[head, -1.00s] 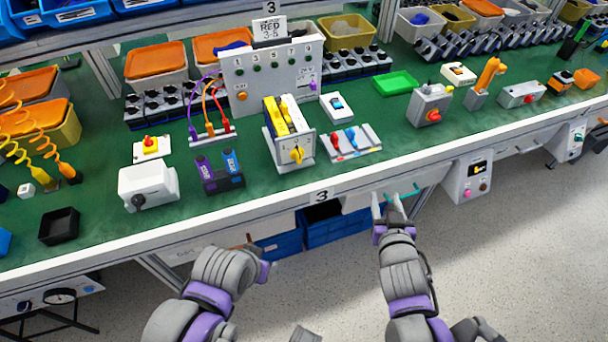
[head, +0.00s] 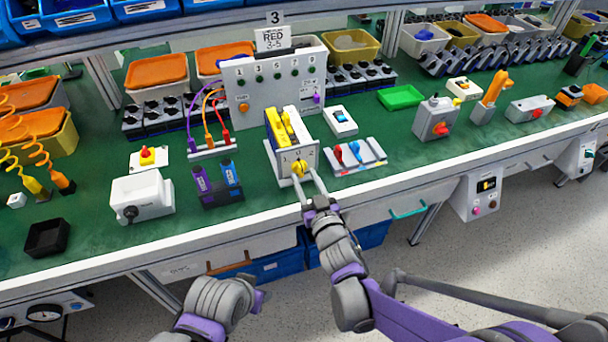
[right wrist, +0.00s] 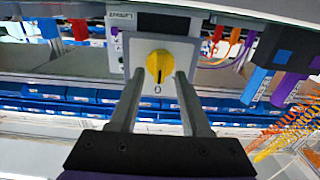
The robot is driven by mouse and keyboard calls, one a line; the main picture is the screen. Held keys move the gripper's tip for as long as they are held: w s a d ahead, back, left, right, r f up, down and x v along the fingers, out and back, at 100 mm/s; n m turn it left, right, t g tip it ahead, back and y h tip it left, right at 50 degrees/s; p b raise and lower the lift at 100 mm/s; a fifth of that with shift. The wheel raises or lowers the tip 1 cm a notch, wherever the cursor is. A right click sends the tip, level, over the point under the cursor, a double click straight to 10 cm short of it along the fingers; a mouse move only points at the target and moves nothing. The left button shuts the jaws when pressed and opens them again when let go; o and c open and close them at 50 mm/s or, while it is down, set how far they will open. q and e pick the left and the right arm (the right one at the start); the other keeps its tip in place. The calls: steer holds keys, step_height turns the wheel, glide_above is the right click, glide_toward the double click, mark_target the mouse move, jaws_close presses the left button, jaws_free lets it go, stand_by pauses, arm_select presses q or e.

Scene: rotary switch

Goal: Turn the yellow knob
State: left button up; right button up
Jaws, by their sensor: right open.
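The yellow knob (head: 298,168) sits on the front plate of a small box with yellow and white blocks (head: 288,130) on top, near the table's front edge. In the right wrist view the knob (right wrist: 159,66) shows whole, with its grip roughly upright on a white plate. My right gripper (head: 310,182) is open in front of the knob. Its two fingers (right wrist: 155,78) show on either side of the knob; I cannot tell whether they touch it. My left arm shows at the bottom of the head view, but its fingers cannot be made out clearly.
A holder with purple and blue items (head: 217,186) and a white box with a black knob (head: 142,197) stand to the left. A rack with red and blue handles (head: 357,157) is close on the right. A grey panel (head: 272,85) stands behind.

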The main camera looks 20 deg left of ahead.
steer(key=shift+w+a, duration=0.4)
steer(key=shift+w, duration=0.2)
jaws_close()
